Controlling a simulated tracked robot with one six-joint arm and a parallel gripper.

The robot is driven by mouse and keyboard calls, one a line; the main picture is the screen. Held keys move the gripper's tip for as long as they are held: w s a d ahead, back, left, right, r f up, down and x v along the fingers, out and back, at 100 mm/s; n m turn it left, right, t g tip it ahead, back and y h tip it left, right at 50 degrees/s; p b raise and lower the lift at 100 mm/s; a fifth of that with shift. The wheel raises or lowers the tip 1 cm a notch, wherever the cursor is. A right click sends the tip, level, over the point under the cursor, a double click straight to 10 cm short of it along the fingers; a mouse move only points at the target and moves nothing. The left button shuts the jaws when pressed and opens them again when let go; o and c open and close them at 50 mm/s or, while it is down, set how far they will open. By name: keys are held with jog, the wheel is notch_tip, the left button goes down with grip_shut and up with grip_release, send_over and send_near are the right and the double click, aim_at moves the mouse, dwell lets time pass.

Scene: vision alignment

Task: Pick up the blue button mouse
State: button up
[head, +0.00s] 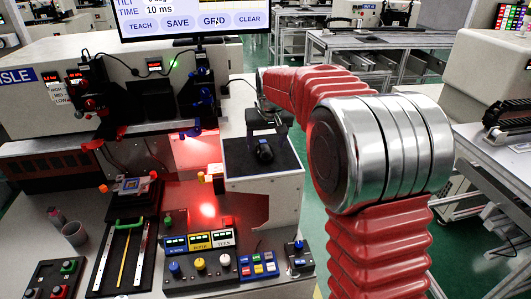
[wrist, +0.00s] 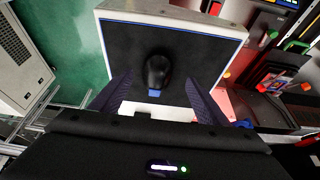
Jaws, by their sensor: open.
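The mouse (wrist: 158,70) is black with a small blue part at its near end. It lies on a black pad (wrist: 115,45) on top of a white box, and it also shows in the head view (head: 264,151). My gripper (wrist: 159,78) is open, with one dark finger on each side of the mouse in the wrist view. Nothing is between the fingers in their grip. The height of the fingertips over the pad is hard to tell.
The white box (head: 262,188) stands on a bench. To its left are a machine with a screen (head: 195,18), a slide fixture (head: 124,255) and button panels (head: 200,240). My red arm fills the right. Green floor and more benches lie beyond.

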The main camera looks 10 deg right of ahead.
aim_at(266, 151)
jog(key=shift+f, duration=0.1)
jog(key=shift+d+x, duration=0.15)
jog(key=shift+x, duration=1.15)
jog(key=shift+d+x, duration=0.1)
jog(key=shift+x, duration=1.2)
jog(key=c, duration=1.3)
notch_tip(266, 151, up, 10)
jog(key=shift+r, duration=0.1)
